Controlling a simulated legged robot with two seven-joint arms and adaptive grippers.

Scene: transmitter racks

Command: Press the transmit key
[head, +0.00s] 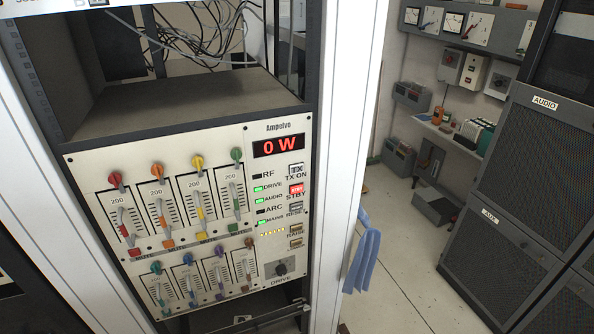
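The transmitter panel (200,215) is a cream front plate in a rack, tilted in the picture. Its transmit key (296,169), a small pale button marked TX with "TX ON" below, sits at the upper right of the panel under a red display (278,146) reading "0 W". Just below it is a red standby key (296,189), which looks lit, and a grey reset key (295,207). Green lamps show beside DRIVE, AUDIO and MAINS; the RF and ARC lamps are dark. Neither gripper is in view.
White rack posts (345,150) flank the panel, with an open shelf (185,105) and loose cables above. Colored knobs and sliders fill the panel's left side. A blue cloth (363,255) hangs at the right post. Clear floor (400,265) lies between this rack and dark AUDIO cabinets (530,160).

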